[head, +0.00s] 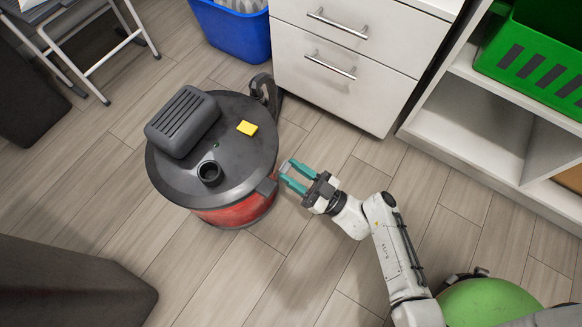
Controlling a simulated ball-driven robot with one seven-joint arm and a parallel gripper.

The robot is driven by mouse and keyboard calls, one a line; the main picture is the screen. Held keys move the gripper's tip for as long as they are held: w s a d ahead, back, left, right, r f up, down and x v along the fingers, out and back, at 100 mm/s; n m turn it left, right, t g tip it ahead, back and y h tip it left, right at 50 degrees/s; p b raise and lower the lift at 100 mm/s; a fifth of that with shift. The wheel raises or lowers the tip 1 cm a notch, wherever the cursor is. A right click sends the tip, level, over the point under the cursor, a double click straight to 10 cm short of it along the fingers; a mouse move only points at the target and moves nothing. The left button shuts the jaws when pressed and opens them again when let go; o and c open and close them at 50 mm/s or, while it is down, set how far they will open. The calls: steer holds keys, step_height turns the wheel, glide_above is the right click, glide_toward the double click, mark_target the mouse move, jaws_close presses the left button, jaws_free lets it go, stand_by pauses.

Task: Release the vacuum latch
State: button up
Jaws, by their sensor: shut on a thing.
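The vacuum (232,212) stands on the floor left of centre, with a red drum and a dark grey lid (236,160). My gripper (286,173) is at the right side of the vacuum, just below the lid's rim. Its two teal fingers point left toward the drum. They are shut on a small grey piece (285,167), which appears to be the vacuum latch. A dark bracket (266,188) sits on the rim just left of the lower finger. Whether the latch is fastened or loose cannot be told at this size.
A white drawer cabinet (345,75) and a blue bin (233,30) stand behind the vacuum. White shelving (490,130) with a green crate (530,75) is at right. A dark box (70,285) is at lower left. The floor around my gripper is clear.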

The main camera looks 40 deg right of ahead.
steer(key=shift+s+d+f+t+y, duration=0.1)
steer(key=shift+s+f+t+y, duration=0.2)
steer(key=shift+f+t, duration=0.45)
steer(key=shift+s+d+f+t+y, duration=0.1)
steer(key=shift+s+f+t+y, duration=0.15)
steer(key=shift+t, duration=0.8)
steer(key=shift+f, duration=0.15)
steer(key=o, duration=0.8)
steer(key=shift+f, duration=0.1)
steer(key=shift+v, duration=3.65)
steer(key=shift+c, duration=0.3)
